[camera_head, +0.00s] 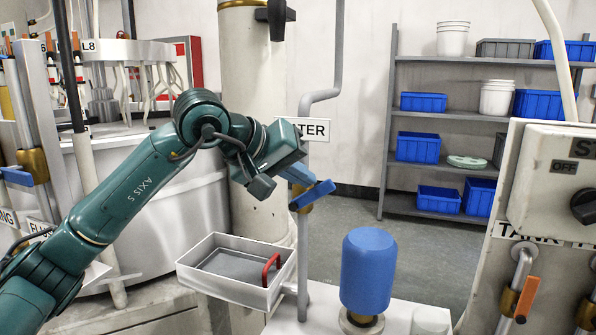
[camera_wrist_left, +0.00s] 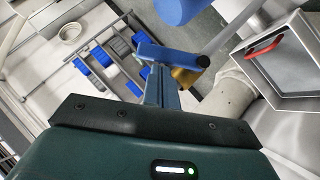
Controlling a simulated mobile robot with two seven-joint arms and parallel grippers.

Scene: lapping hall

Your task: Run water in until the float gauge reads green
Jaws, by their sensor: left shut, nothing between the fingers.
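My left gripper (camera_head: 298,175) is shut and empty, at the upper side of a blue valve lever (camera_head: 318,194). The lever is on a grey vertical pipe (camera_head: 303,250) below a partly hidden sign (camera_head: 312,129) that reads "TER". In the left wrist view the shut fingers (camera_wrist_left: 161,88) point at the blue lever (camera_wrist_left: 172,55), with the brass valve body (camera_wrist_left: 187,76) beside it. The fingertips look close to or against the lever; I cannot tell whether they touch. I cannot make out a float gauge. My right gripper is not in view.
A grey tray (camera_head: 218,292) with a red handle (camera_head: 271,269) sits left of the pipe. A blue cylinder (camera_head: 368,270) stands right of it. A control box (camera_head: 548,180) and orange-handled valves (camera_head: 527,300) are at the right. Shelves (camera_head: 388,120) with bins stand behind open floor.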

